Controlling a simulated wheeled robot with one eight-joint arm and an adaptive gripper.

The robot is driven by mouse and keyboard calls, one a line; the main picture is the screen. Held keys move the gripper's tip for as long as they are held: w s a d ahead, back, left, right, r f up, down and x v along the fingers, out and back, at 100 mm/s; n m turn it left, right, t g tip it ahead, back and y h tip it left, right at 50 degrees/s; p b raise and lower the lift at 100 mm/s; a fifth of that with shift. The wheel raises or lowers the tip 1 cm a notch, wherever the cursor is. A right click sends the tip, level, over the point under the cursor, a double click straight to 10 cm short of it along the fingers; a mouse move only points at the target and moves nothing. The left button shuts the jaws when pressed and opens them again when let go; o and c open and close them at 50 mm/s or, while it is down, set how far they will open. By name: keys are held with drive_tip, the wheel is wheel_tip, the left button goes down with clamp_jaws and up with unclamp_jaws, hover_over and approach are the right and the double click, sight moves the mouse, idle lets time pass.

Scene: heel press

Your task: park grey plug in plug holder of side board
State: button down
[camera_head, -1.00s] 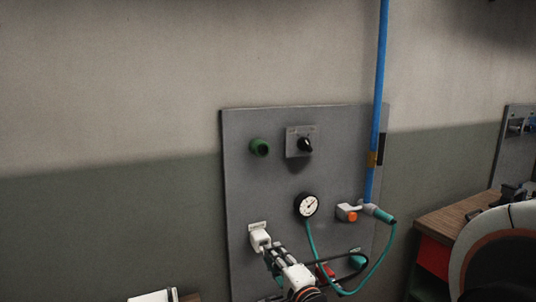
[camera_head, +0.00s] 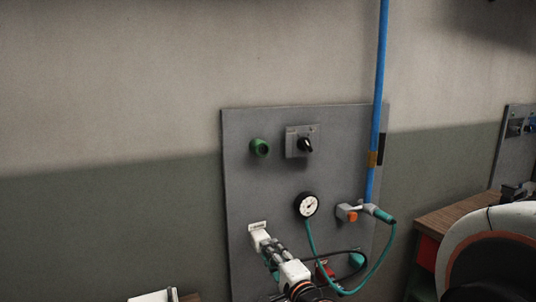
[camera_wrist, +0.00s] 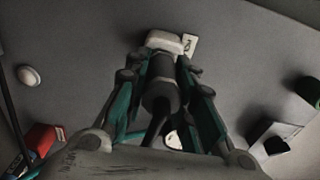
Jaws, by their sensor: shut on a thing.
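The grey plug (camera_wrist: 162,88) is a dark cylinder with a cable at its near end. My gripper (camera_wrist: 159,72) is shut on it, one finger along each side. The plug's far end is at the white socket (camera_wrist: 165,41) on the grey panel; I cannot tell how deep it sits. In the head view my gripper (camera_head: 269,247) is at the same white socket (camera_head: 258,232), low on the panel's left side, and hides most of the plug. A second grey board (camera_head: 511,150) stands at the right edge; I cannot make out a plug holder on it.
The grey panel (camera_head: 240,180) also carries a green button (camera_head: 260,148), a black rotary switch (camera_head: 305,144), a gauge (camera_head: 307,205) and an orange-tipped valve (camera_head: 350,213). A teal hose (camera_head: 385,245) loops right of my arm. A wooden-topped cabinet (camera_head: 440,219) stands at the right.

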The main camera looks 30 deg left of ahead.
drive_tip(key=shift+w+a, duration=0.3)
drive_tip(key=shift+a, duration=0.05)
drive_tip(key=c, duration=1.3)
unclamp_jaws()
